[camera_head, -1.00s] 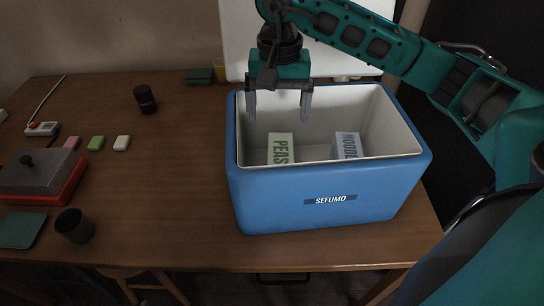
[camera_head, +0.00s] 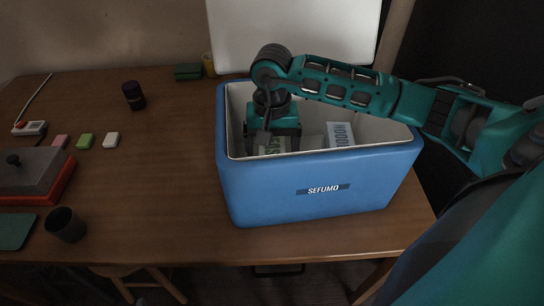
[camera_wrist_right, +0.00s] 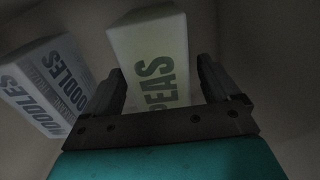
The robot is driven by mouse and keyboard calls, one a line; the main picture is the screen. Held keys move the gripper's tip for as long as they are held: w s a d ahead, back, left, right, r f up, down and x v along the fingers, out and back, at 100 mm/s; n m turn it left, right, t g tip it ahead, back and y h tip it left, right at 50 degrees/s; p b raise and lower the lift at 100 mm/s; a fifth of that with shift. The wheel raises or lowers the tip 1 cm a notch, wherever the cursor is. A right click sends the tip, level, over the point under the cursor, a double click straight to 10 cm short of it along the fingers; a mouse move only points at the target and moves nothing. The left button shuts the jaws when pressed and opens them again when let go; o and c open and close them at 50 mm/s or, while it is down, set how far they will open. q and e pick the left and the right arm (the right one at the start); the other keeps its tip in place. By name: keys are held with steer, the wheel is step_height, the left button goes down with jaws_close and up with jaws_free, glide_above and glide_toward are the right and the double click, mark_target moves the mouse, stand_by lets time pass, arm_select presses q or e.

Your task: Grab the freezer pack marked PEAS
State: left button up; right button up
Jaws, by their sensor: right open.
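The pale green pack marked PEAS (camera_wrist_right: 152,50) stands inside the blue cooler (camera_head: 320,190). In the head view my right arm hides most of it, and only a strip of the PEAS pack (camera_head: 272,146) shows. My right gripper (camera_wrist_right: 160,85) is lowered into the cooler, open, with a finger on each side of the pack's near part in the right wrist view. I cannot tell whether the fingers touch it. My left gripper is not in view.
A white pack marked NOODLES (camera_wrist_right: 48,85) stands beside the PEAS pack; it also shows in the head view (camera_head: 340,134). The cooler walls surround both packs. A dark cup (camera_head: 66,225) and a red-and-grey box (camera_head: 35,178) stand left on the table.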

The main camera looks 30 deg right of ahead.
steer(key=shift+c, duration=0.3)
steer(key=c, duration=1.2)
